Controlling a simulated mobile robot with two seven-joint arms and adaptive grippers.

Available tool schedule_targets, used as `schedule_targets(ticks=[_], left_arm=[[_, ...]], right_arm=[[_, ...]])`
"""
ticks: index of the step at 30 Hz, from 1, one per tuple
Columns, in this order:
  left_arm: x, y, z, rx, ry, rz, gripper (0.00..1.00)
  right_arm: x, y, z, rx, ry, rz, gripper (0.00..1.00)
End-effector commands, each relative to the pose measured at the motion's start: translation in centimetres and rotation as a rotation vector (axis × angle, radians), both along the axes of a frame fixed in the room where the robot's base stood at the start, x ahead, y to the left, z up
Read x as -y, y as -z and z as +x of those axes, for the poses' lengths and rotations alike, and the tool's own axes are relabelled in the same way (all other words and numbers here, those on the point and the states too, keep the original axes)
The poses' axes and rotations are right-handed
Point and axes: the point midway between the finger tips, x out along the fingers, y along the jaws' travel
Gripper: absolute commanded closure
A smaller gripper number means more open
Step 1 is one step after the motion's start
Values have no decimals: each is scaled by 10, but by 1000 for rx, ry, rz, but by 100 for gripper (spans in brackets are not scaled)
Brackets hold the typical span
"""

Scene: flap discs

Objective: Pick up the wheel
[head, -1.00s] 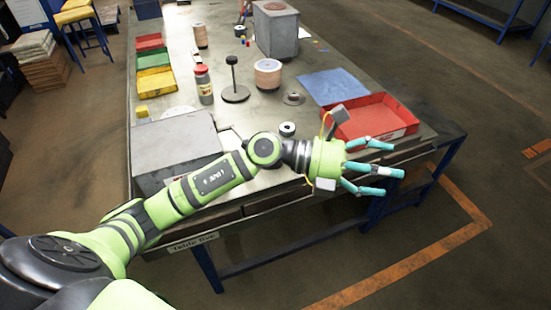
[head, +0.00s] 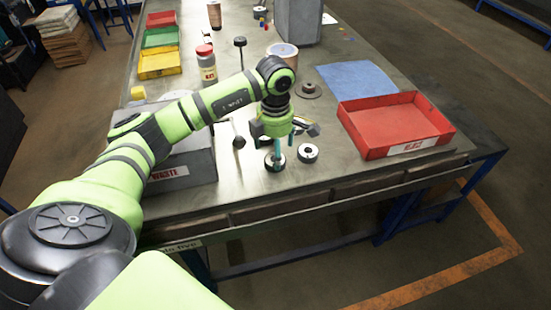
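Two small ring-shaped wheels are near the front of the table. One wheel (head: 268,167) is right under the fingers of my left gripper (head: 279,158), which point down. A teal finger overlaps this wheel in the picture; I cannot tell whether it touches it or is in its hole. The other wheel (head: 308,153), with a pale face and dark centre, lies flat just to the right. A darker grey disc with a raised hub (head: 310,89) lies farther back. The gripper's fingers partly hide one another, so their opening is unclear. My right gripper is not in view.
An open red tray (head: 400,151) is at the right, with a blue mat (head: 357,79) behind it. A grey waste box (head: 190,155) stands left, under my arm.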

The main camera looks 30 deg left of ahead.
Motion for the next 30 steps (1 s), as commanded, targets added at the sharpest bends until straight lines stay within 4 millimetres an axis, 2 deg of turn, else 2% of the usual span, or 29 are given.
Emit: schedule_targets(ticks=[2,5,12,14,15,17,18,20,30], left_arm=[[1,11,-2,-6,0,-2,15],[2,26,-1,-3,1,-3,15],[1,36,0,1,1,-2,15],[1,36,0,1,1,-2,15],[1,36,0,1,1,-2,19],[1,35,0,1,1,-2,43],[2,35,0,1,1,-3,58],[2,35,0,1,1,-3,79],[2,35,0,1,1,-3,80]], right_arm=[[1,-12,-14,-21,-1,-3,60],[1,-14,-13,-19,-1,-2,60],[-2,-16,27,47,-3,6,60],[-2,-16,31,53,-3,6,60],[-3,-16,31,54,-3,6,60],[-2,-16,30,51,-3,6,60],[-2,-16,28,48,-3,5,60],[-2,-15,26,43,-3,5,60],[-1,-14,8,15,-4,3,60]])
